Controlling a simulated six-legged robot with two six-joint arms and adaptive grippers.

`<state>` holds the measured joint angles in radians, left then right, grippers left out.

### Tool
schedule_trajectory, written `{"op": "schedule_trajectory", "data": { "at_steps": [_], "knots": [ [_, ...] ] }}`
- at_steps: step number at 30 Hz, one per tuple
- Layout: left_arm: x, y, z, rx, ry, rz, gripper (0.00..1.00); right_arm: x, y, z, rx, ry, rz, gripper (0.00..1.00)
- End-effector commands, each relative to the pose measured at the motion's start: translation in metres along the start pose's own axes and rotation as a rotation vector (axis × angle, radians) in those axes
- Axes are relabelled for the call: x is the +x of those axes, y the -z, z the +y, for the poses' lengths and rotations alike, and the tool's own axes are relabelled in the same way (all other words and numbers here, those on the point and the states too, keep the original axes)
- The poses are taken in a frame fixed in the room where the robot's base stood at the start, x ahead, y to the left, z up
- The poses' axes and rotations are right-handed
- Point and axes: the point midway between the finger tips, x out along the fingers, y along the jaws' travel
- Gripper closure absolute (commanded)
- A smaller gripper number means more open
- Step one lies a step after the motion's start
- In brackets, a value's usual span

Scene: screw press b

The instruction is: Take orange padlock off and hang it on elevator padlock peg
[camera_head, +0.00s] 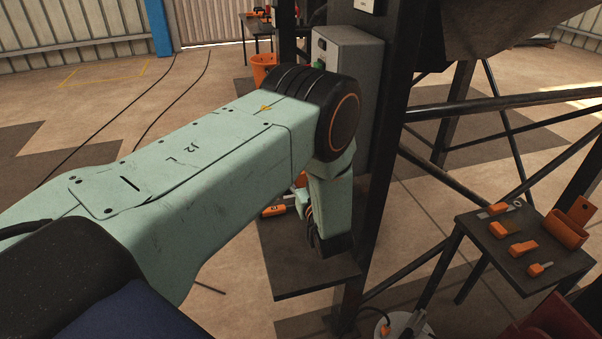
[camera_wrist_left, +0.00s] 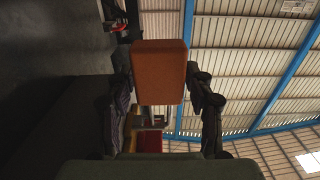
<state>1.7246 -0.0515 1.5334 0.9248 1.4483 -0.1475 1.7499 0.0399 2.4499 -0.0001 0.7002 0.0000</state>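In the left wrist view, an orange block-shaped body (camera_wrist_left: 158,70), which looks like the orange padlock, sits between the two dark fingers of my left gripper (camera_wrist_left: 160,88). The fingers press against its two sides. Its shackle cannot be made out clearly. In the head view my left arm reaches in from the left to the grey control box, and its wrist points down beside the dark post. The fingers and the padlock are mostly hidden there behind my arm. My right gripper is not in view. I cannot make out the elevator padlock peg.
A grey control box (camera_head: 348,68) is fixed at the dark post (camera_head: 392,130). A dark plate (camera_head: 305,278) lies below my wrist. An orange tool (camera_head: 273,211) shows beside the wrist. A small table (camera_head: 487,238) at right holds several orange items. Diagonal braces cross the right side.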

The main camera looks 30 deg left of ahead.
Motion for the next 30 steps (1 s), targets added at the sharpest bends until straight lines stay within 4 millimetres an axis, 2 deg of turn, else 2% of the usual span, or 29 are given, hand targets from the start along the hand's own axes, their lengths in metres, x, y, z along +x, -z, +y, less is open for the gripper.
{"op": "schedule_trajectory", "data": {
  "at_steps": [2,16,17,29,30],
  "knots": [
    [0.0000,0.0001,0.0000,0.000,0.000,0.000,0.57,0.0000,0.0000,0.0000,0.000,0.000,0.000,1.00],
    [-0.0003,-0.0009,-0.0002,0.001,-0.001,-0.002,0.96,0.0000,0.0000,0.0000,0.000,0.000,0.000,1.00],
    [-0.0003,-0.0010,-0.0002,0.001,-0.001,-0.003,0.64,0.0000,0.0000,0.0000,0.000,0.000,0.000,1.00],
    [-0.0005,-0.0012,-0.0003,0.002,-0.001,-0.003,0.98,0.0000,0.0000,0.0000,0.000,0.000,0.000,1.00],
    [-0.0004,-0.0009,-0.0002,0.001,-0.001,-0.002,0.59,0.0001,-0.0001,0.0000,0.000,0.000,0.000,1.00]
  ]
}}
